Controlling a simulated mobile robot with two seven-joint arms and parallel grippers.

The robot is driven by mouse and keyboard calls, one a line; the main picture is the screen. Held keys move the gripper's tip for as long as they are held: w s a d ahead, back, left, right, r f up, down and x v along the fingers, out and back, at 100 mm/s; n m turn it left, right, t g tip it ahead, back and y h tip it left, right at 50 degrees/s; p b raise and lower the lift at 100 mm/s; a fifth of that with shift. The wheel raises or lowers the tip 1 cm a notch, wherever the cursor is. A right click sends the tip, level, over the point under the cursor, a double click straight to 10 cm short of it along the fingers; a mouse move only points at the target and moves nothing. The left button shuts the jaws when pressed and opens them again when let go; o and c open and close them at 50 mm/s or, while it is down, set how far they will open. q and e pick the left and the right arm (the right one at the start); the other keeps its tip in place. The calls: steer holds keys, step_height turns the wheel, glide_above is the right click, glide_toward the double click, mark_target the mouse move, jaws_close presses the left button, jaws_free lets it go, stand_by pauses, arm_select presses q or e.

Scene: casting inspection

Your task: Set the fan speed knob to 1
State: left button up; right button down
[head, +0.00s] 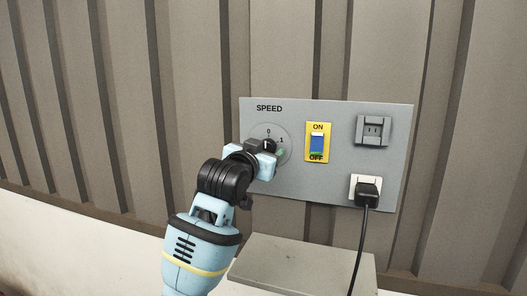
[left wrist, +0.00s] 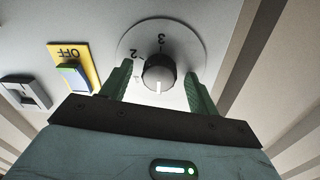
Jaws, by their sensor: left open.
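The fan speed knob (head: 269,144) is dark, on a round grey dial under the word SPEED. In the head view its white mark points up toward 0, with 1 to the right. My left gripper (head: 266,150) is at the dial and partly hides its lower part. In the left wrist view the knob (left wrist: 159,72) stands between the two green fingers of the open left gripper (left wrist: 160,76), with a gap on each side. There the dial is seen upside down, with 3 at top, 2 at left, and the white mark pointing down. My right gripper is not in view.
The grey panel (head: 330,185) also carries a yellow ON/OFF plate with a blue switch (head: 317,143), an empty socket (head: 373,130) and a black plug (head: 367,194) with a hanging cord. A grey box (head: 300,262) sits below. Ribbed wall surrounds the panel.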

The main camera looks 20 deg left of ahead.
arm_select(q)
steer(key=c, duration=1)
steer(key=shift+m, duration=0.4)
steer(key=m, duration=0.4)
steer(key=shift+m, duration=0.4)
steer(key=m, duration=0.5)
steer(key=shift+r+m+g, duration=0.1)
steer(key=shift+m+g, duration=0.2)
steer(key=shift+m, duration=0.3)
steer(key=o, duration=1)
steer(key=shift+y, duration=0.3)
